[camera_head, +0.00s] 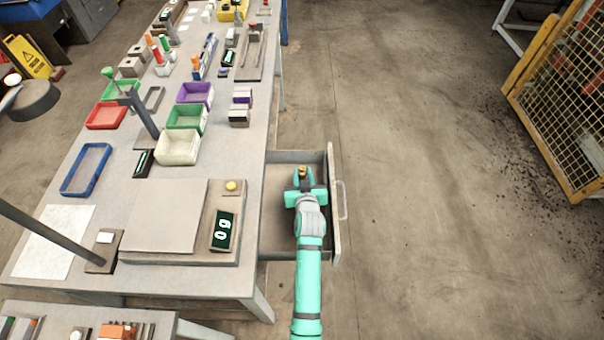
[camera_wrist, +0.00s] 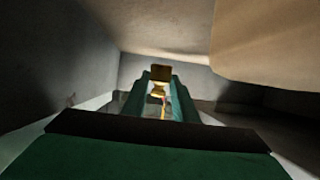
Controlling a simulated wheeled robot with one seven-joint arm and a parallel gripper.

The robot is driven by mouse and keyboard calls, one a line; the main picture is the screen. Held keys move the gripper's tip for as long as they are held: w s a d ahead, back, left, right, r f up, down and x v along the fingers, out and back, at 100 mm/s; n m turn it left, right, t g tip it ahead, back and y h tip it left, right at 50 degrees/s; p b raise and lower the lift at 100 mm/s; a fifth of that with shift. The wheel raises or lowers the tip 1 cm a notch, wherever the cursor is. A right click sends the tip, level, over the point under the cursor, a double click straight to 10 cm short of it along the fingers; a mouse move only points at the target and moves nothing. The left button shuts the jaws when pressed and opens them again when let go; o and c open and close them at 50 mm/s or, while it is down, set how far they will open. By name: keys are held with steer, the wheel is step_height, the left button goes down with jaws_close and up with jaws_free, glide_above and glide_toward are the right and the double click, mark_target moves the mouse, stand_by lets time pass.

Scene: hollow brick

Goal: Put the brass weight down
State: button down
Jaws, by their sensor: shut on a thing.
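The brass weight (camera_wrist: 161,74) is a small golden piece with a wide top and a narrow neck, held between the fingertips of my gripper (camera_wrist: 158,88). In the head view the weight (camera_head: 303,171) shows at the tip of my teal gripper (camera_head: 303,178). My gripper is over or inside the open drawer (camera_head: 281,234) on the right side of the workbench. In the wrist view, grey drawer walls surround the fingers. I cannot tell whether the weight touches the drawer floor.
The workbench (camera_head: 228,156) lies left of the drawer, with a scale (camera_head: 165,215) whose display (camera_head: 223,232) is lit. Several coloured trays, such as the green one (camera_head: 187,117), stand farther back. The drawer handle (camera_head: 341,200) sticks out right. Open floor lies beyond.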

steer(key=shift+f, duration=0.3)
steer(key=c, duration=1.4)
jaws_free()
steer(key=shift+a, duration=0.1)
steer(key=shift+c, duration=0.2)
steer(key=shift+r, duration=0.3)
steer(key=v, duration=0.7)
steer(key=shift+s+r, duration=0.3)
steer(key=shift+r, duration=0.1)
